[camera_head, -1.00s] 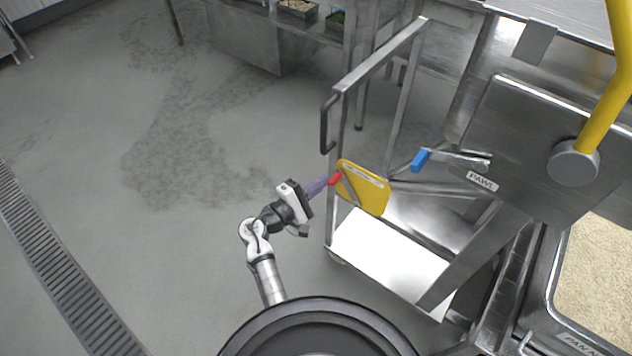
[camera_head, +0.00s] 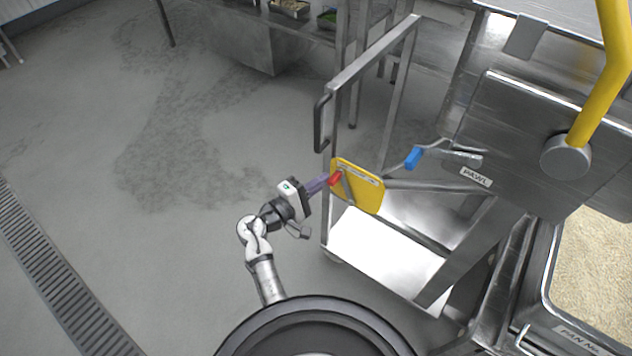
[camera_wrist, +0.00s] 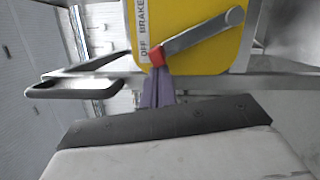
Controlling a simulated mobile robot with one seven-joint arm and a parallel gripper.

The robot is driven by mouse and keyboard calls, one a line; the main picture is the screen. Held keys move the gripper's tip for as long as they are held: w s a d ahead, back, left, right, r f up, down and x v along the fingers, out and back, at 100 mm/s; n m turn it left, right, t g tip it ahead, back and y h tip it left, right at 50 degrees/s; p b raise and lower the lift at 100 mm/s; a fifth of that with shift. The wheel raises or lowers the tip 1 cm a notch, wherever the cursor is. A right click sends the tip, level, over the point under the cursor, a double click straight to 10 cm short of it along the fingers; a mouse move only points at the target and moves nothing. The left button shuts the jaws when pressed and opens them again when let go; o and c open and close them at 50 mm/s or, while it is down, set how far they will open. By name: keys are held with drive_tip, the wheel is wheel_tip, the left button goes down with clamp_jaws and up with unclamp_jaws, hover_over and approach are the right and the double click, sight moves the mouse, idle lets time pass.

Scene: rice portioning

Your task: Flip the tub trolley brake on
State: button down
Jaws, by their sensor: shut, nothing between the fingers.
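The yellow brake plate (camera_head: 362,196) is fixed to the frame of the tub trolley (camera_head: 327,150), and in the wrist view (camera_wrist: 195,15) its label reads "OFF BRAKE". A metal lever (camera_wrist: 205,34) with a red tip (camera_wrist: 157,57) crosses the plate. In the wrist view the red tip is at the lower left, near the "OFF" end of the label. My gripper (camera_head: 325,182) is shut, with its purple fingers (camera_wrist: 158,90) at the red tip. They appear to touch it, but nothing is held between them.
A blue-handled lever (camera_head: 413,158) beside a "PAWL" label (camera_head: 476,177) is right of the plate. A black handle (camera_head: 320,123) sticks out from the trolley frame.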

drive_tip(key=s+d+r+m+g+y+b, duration=0.1)
drive_tip(key=s+d+m+b, duration=0.3)
drive_tip(key=d+m, duration=0.5)
drive_tip(key=shift+s+d+r+m+y, duration=0.2)
drive_tip(key=shift+s+m+y, duration=0.35)
drive_tip(key=shift+s, duration=0.85)
